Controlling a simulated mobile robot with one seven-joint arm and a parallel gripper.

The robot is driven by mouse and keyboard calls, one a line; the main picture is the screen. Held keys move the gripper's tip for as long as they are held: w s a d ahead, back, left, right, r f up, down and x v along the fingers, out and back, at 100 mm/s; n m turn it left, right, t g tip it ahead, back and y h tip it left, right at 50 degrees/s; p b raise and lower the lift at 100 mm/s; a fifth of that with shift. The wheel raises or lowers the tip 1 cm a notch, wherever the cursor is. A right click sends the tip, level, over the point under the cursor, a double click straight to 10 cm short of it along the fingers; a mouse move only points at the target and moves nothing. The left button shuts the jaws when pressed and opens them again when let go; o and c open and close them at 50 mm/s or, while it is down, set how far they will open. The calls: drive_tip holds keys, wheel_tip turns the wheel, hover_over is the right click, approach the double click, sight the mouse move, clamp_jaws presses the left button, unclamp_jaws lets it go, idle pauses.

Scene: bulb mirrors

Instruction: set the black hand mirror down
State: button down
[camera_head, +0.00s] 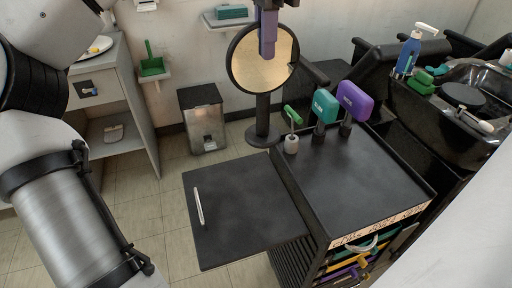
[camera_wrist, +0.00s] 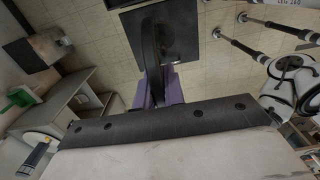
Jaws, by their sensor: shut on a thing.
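The black hand mirror (camera_head: 248,75) is upright in the head view, with a round black rim around a tan reflecting face. Its black stem runs down to a wider rounded end near the back left corner of the trolley. I cannot tell whether that end touches anything. My gripper (camera_head: 268,42), with purple fingers, comes down from the top over the mirror's upper part and is shut on it. In the wrist view the mirror (camera_wrist: 152,55) shows edge-on as a dark strip between the purple fingers of my gripper (camera_wrist: 158,90).
The black trolley top (camera_head: 355,185) is mostly bare. A green-handled brush in a white cup (camera_head: 291,144), a teal brush (camera_head: 325,105) and a purple brush (camera_head: 354,101) stand at its back. A black side leaf (camera_head: 245,215) carries a white stick (camera_head: 199,206).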

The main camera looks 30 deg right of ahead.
sight(264, 91)
wheel_tip(264, 91, down, 18)
drive_tip(key=shift+f+b, duration=0.15)
drive_tip(key=shift+b, duration=0.2)
drive_tip(key=c, duration=1.9)
unclamp_jaws()
drive_tip(key=shift+f, duration=0.15)
drive_tip(key=o, duration=0.4)
wheel_tip(264, 91, up, 12)
drive_tip(key=shift+r, duration=0.2)
